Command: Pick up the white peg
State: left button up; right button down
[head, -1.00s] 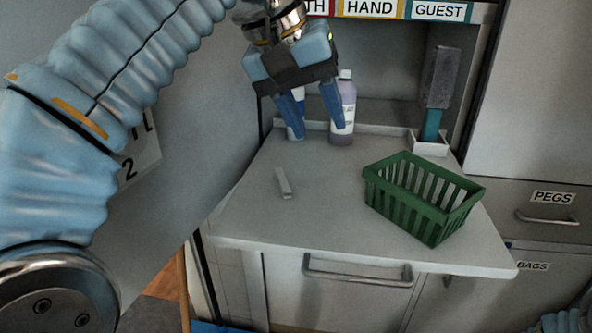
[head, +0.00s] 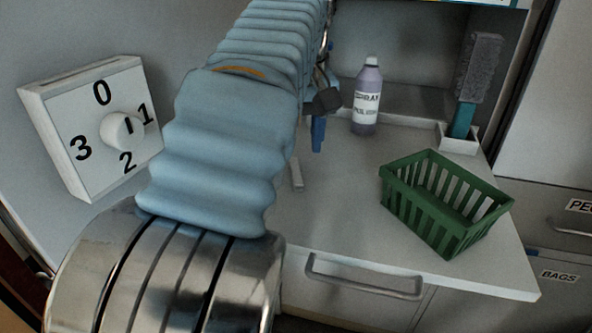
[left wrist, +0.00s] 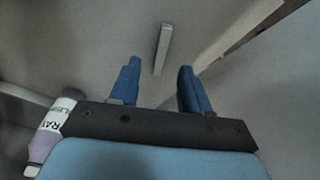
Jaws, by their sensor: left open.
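The white peg (head: 297,174) lies on the grey countertop, just right of my left arm in the head view. In the left wrist view the peg (left wrist: 162,48) lies beyond the fingertips, roughly between their lines and nearer the right of centre. My left gripper (left wrist: 157,80) is open and empty, with two blue fingers apart. In the head view my left gripper (head: 318,135) is partly hidden behind my own arm, above the counter and behind the peg. It does not touch the peg. My right gripper is not in view.
A green basket (head: 440,225) stands on the right of the counter (head: 335,215). A purple-liquid bottle (head: 366,95) and a brush in a white holder (head: 459,140) stand at the back. A dial box (head: 95,125) is at left. The counter's middle is clear.

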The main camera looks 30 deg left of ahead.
aim_at(298, 183)
pick_arm(q)
jog(key=f, duration=0.3)
jog(key=w+a+f, duration=0.1)
jog(key=f, duration=0.1)
jog(key=shift+f, duration=0.3)
grip_shut()
